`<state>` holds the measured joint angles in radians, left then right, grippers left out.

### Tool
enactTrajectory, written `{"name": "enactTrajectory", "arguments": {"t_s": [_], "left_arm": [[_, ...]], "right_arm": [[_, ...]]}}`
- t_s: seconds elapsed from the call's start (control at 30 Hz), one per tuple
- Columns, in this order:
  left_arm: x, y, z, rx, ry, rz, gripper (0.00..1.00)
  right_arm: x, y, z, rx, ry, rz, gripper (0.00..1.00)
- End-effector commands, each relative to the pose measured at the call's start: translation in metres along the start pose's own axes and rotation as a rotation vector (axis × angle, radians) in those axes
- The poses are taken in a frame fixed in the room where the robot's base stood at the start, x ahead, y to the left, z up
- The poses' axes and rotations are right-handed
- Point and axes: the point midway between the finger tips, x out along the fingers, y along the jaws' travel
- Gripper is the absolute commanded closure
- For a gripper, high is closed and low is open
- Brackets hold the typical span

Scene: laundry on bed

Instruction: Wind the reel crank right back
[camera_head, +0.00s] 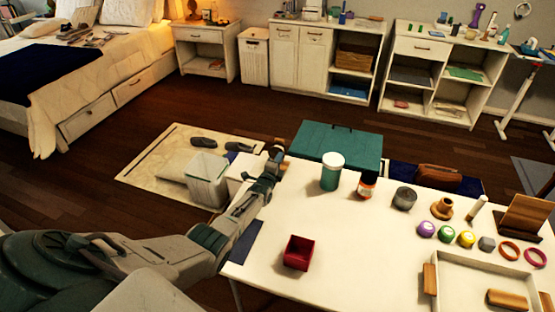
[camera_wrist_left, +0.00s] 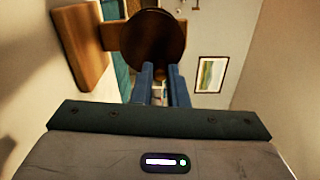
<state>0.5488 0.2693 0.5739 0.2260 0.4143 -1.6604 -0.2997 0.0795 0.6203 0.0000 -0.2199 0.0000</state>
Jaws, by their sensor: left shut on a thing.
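My left gripper (camera_head: 274,156) is at the back left corner of the white table (camera_head: 345,240) in the head view. In the left wrist view its two blue fingers (camera_wrist_left: 162,88) reach up to a dark brown round disc (camera_wrist_left: 157,40), which looks like part of the reel. A brown wooden board (camera_wrist_left: 80,48) stands to the left of the disc. The gripper is shut on what seems to be the reel crank. The crank is mostly hidden behind the fingers and disc, so its angle cannot be told. The reel is not clear in the head view. My right gripper is not in view.
A shallow tray (camera_head: 470,262) is at the right. A teal chest (camera_head: 337,146) and a pale bin (camera_head: 207,182) are beyond the table.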

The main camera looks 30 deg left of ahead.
Motion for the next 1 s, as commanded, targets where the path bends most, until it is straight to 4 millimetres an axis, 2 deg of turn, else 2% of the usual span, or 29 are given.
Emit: {"name": "enactTrajectory", "arguments": {"t_s": [0.2,0.5,1.0], "left_arm": [[-0.0013,0.0071,-0.0022,0.168,0.000,0.005,1.00],[-0.0013,0.0106,-0.0027,0.319,-0.001,0.005,1.00],[-0.0011,0.0111,-0.0026,0.373,-0.001,0.004,1.00]], "right_arm": [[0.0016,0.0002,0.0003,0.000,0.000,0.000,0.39],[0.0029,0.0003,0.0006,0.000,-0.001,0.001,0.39],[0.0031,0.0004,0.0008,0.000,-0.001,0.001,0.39]]}}
